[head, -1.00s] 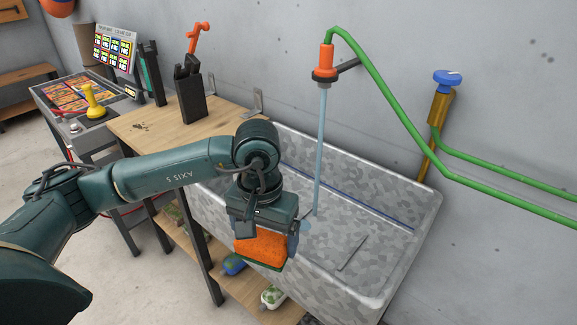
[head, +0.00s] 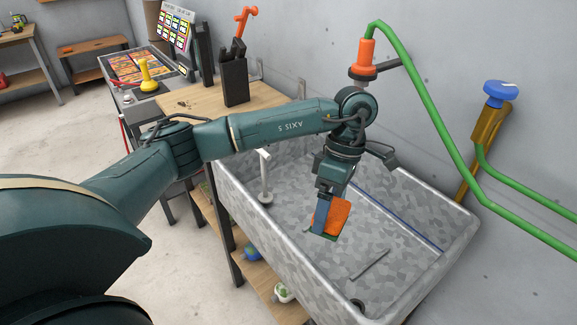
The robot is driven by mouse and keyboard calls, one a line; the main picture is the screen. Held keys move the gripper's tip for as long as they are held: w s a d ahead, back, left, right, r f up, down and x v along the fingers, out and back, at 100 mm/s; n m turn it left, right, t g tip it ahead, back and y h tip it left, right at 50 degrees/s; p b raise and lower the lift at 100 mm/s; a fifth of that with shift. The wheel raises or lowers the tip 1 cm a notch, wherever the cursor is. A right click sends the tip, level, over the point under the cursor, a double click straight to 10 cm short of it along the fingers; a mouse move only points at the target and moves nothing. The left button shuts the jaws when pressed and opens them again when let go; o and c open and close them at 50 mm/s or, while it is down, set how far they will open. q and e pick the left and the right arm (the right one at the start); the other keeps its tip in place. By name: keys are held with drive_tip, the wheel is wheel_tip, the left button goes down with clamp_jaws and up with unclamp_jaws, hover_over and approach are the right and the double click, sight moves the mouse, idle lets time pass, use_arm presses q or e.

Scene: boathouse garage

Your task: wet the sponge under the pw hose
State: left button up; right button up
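My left gripper (head: 326,200) is shut on an orange sponge (head: 331,214) with a green underside, holding it tilted inside the grey sink (head: 455,228). The green hose (head: 425,110) ends in an orange nozzle (head: 366,57) on a wall bracket above the sink. My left wrist is directly below the nozzle in the picture, and no water stream is visible now. I cannot tell whether it is hidden or off. A blue knob (head: 500,92) tops a brass valve on the wall. My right gripper is not in view.
A wooden bench (head: 195,101) with a black tool holder (head: 235,80) adjoins the sink on the left. A white upright piece (head: 264,180) stands at the sink's left side. A grey bar (head: 370,264) lies in the sink.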

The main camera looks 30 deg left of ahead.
use_arm(q)
drive_tip(key=n, duration=0.1)
drive_tip(key=n+h, duration=0.1)
drive_tip(key=n, duration=0.1)
drive_tip(key=w+n+h, duration=0.1)
drive_tip(key=shift+a+n+g, duration=0.3)
drive_tip(key=shift+a+n, duration=0.05)
drive_tip(key=shift+n, duration=0.05)
drive_tip(key=w+a+n+t+h, duration=0.1)
drive_tip(key=a+n+t, duration=0.5)
drive_tip(key=n, duration=0.7)
drive_tip(key=w+a+n+t+h, duration=0.1)
drive_tip(key=w+a+n+t, duration=0.2)
drive_tip(key=n, duration=0.9)
drive_tip(key=shift+w+a+n+t, duration=0.3)
drive_tip(key=shift+a+n+t, duration=0.1)
drive_tip(key=shift+a+t, duration=1.25)
drive_tip(key=w+d, duration=0.4)
drive_tip(key=w, duration=0.3)
drive_tip(key=w+d, duration=0.3)
drive_tip(key=w, duration=0.5)
drive_tip(key=shift+d, duration=0.35)
drive_tip(key=shift+f, duration=0.1)
idle(1.1)
